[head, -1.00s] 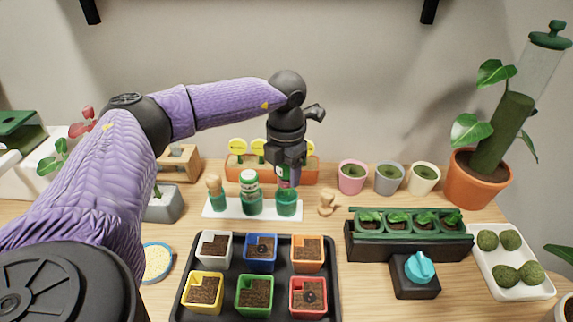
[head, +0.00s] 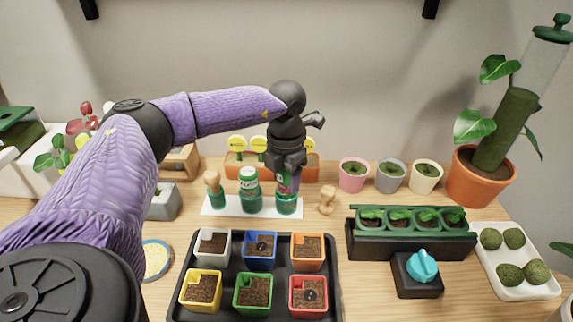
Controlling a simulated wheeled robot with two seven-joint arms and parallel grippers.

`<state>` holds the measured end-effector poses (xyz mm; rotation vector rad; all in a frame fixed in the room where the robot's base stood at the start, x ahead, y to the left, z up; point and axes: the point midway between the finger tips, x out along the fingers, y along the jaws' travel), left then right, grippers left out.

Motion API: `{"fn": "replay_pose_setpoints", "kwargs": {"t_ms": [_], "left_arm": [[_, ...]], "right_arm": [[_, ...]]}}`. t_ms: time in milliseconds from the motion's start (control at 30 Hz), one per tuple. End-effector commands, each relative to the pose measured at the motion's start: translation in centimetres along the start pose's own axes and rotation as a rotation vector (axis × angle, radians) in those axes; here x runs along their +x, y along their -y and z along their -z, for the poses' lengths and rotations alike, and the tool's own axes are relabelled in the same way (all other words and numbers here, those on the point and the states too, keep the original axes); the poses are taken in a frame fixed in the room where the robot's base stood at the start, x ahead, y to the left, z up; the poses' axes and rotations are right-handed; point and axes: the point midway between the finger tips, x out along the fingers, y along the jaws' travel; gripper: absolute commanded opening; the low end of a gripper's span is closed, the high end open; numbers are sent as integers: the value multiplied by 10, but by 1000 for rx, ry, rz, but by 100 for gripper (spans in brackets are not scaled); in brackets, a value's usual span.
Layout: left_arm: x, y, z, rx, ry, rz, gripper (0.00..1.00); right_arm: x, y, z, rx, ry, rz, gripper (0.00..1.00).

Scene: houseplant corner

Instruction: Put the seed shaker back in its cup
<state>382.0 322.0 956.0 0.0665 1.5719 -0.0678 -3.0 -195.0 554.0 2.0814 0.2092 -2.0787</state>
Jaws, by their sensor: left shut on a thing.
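The shaker's lower end is inside the green cup (head: 289,206), the right one on the white holder strip (head: 233,212). The fingers hide the shaker's top, and the cup wall hides its bottom, so I cannot tell whether it touches the cup floor. My right gripper is not in view.
Close left on the strip stand a white-capped green bottle (head: 250,185) and a wooden-handled tool (head: 213,186) in cups. A wooden figure-like piece (head: 327,200) stands right of it. A black tray of pots (head: 222,264) lies in front; an orange planter (head: 310,167) is behind.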

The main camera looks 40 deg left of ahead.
Motion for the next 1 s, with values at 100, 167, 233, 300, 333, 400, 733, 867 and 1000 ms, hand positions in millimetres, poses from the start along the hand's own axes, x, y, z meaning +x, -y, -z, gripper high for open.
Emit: {"fn": "replay_pose_setpoints", "kwargs": {"t_ms": [100, 167, 233, 300, 333, 400, 733, 867, 1000], "left_arm": [[4, 0, 0, 0, -1, 0, 0], [5, 0, 0, 0, -1, 0, 0], [7, 0, 0, 0, -1, 0, 0], [8, 0, 0, 0, -1, 0, 0], [8, 0, 0, 0, -1, 0, 0], [8, 0, 0, 0, 0, 0, 0], [8, 0, 0, 0, 0, 0, 65], [8, 0, 0, 0, 0, 0, 93], [8, 0, 0, 0, 0, 0, 96]], "right_arm": [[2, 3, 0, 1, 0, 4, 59], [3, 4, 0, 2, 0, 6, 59], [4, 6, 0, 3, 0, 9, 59], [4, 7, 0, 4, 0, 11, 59], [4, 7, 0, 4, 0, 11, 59], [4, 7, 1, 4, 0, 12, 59], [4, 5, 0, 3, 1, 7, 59], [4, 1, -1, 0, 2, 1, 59], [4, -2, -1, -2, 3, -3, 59]]}}
